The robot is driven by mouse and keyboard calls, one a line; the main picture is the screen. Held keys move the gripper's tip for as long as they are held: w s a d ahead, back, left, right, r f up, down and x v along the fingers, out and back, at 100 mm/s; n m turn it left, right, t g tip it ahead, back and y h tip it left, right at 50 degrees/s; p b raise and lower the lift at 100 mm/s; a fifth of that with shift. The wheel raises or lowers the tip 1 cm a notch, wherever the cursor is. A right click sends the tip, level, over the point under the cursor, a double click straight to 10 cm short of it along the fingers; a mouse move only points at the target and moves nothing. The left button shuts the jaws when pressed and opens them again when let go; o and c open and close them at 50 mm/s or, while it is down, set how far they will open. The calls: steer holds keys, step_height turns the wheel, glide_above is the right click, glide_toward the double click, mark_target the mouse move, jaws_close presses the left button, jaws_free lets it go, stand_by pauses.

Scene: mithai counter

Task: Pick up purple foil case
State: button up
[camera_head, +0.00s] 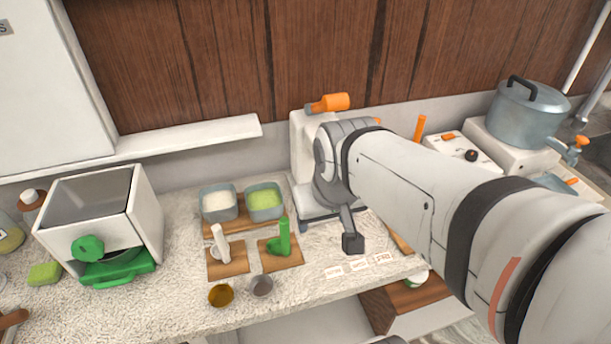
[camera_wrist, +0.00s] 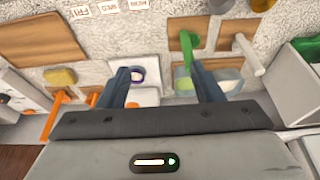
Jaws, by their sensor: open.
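A small round case with a purple rim and pale inside (camera_wrist: 138,75) shows in the wrist view, beside the tip of my gripper's left finger. It sits on or by a white surface (camera_wrist: 147,96). My gripper (camera_wrist: 160,70) is open, with the case toward the left side of the gap between its fingers. I cannot tell the height of the fingers above it.
Two tubs, one white-filled (camera_head: 219,203) and one green-filled (camera_head: 265,200), stand behind a white scoop (camera_head: 219,243) and a green scoop (camera_head: 284,238) on wooden boards. A gold cup (camera_head: 221,295) and a grey cup (camera_head: 262,286) stand near the front edge. A pot (camera_head: 527,115) is at right.

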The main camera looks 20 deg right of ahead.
steer(key=shift+o, duration=1.3)
steer(key=w+d+f+b, duration=0.2)
steer(key=w+f+b, duration=0.1)
steer(key=f+b, duration=0.1)
steer(key=w+d+f+m+b, duration=0.1)
steer(key=w+d+f+b, duration=0.1)
steer(key=f+b, duration=0.3)
steer(key=w+d+f+m+t+b, duration=0.1)
steer(key=w+d+f+b, duration=0.1)
steer(key=f, duration=0.6)
steer(key=shift+w+d+f+h+b, duration=0.1)
steer(key=shift+w+h+b, duration=0.1)
steer(key=shift+w+b, duration=0.4)
steer(key=shift+w+d+f+h+b, duration=0.1)
steer(key=shift+w+h+b, duration=0.15)
steer(key=shift+b, duration=0.5)
steer(key=shift+w+d, duration=0.15)
steer(key=shift+w, duration=0.1)
steer(key=w, duration=0.2)
steer(key=w+d, duration=0.1)
steer(key=w, duration=0.4)
steer(key=shift+w+d, duration=0.2)
steer(key=shift+d, duration=0.1)
steer(key=w, duration=0.3)
steer(key=w+d+p, duration=0.1)
steer(key=shift+w+f, duration=0.35)
steer(key=shift+f, duration=0.2)
steer(key=shift+c, duration=0.5)
steer(key=c, duration=1)
steer(key=shift+o, duration=0.2)
